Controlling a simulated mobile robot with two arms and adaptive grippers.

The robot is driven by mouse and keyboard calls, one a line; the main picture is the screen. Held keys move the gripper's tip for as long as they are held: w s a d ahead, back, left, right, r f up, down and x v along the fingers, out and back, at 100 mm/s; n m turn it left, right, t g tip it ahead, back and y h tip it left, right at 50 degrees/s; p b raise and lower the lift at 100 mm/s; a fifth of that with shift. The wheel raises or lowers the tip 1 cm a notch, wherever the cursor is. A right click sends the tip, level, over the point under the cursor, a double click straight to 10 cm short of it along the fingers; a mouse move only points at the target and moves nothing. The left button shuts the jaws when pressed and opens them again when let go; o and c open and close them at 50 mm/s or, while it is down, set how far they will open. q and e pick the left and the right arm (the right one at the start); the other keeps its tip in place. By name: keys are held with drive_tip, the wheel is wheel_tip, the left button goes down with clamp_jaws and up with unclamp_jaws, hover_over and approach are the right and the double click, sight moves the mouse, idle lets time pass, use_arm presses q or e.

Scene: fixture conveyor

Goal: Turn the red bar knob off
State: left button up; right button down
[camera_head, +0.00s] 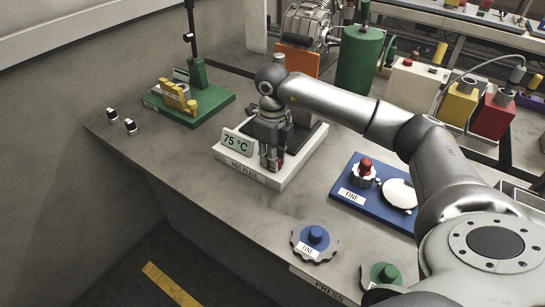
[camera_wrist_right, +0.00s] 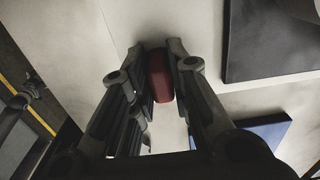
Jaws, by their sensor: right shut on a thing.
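The white hot plate (camera_head: 296,176) stands on the bench with a dark top (camera_head: 312,136) and a display (camera_head: 237,142) reading 75 °C. The red bar knob (camera_wrist_right: 159,76) is between the two fingers of my right gripper (camera_wrist_right: 160,52) in the wrist view. In the head view, my right gripper (camera_head: 270,162) points down at the front of the hot plate. It is shut on the knob and hides most of it; only a bit of red shows. The knob's exact angle is hard to tell. My left gripper is in neither view.
A blue base (camera_head: 351,208) with a red-topped knob and white disc lies to the right. Blue (camera_head: 316,237) and green (camera_head: 382,274) knobs sit along the front edge. A green stand (camera_head: 205,107) is at the back left. My right arm spans the bench's right side.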

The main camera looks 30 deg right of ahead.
drive_tip(key=shift+r, duration=0.1)
drive_tip(key=c, duration=1.4)
unclamp_jaws()
drive_tip(key=shift+o, duration=0.2)
wheel_tip(320, 180, up, 12)
